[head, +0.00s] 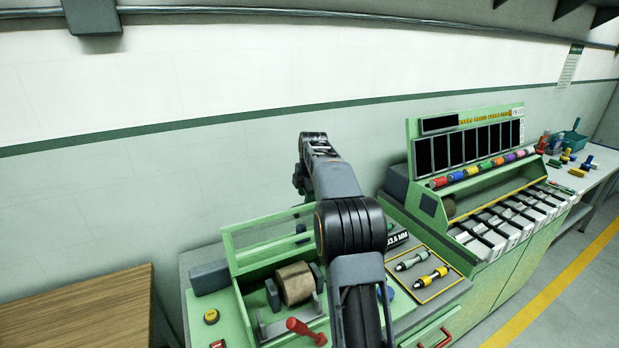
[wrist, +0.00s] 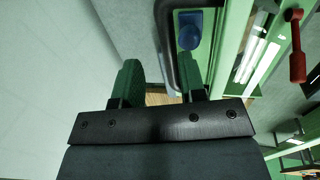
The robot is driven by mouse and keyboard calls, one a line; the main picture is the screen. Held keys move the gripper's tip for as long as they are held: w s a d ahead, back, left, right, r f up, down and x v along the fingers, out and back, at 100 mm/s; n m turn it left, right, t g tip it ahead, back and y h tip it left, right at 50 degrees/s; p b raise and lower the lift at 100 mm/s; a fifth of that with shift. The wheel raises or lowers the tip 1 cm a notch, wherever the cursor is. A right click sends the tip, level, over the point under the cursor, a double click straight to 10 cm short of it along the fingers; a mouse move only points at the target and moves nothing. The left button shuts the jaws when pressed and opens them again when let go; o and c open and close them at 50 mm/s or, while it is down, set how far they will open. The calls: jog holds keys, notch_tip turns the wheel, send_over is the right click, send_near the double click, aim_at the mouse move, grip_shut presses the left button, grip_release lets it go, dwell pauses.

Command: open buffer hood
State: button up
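The buffer (head: 297,283), a brown roller on a green bench unit, shows in the head view left of my arm. A green frame (head: 236,254), which looks like its hood, stands around and behind the roller; I cannot tell whether it is raised or down. In the wrist view my gripper (wrist: 158,75) has two green fingers spread apart. A dark curved handle-like bar (wrist: 172,50) runs between them, close to the right finger, and I see no grip on it. In the head view my arm hides the gripper and part of the frame.
A red lever (head: 305,330) and a yellow button (head: 211,316) are at the unit's front. A tray with green and yellow parts (head: 422,276) lies right of my arm. A taller green station (head: 470,165) stands further right, and a wooden table (head: 80,312) at left.

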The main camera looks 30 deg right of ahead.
jog(key=v, duration=1.1)
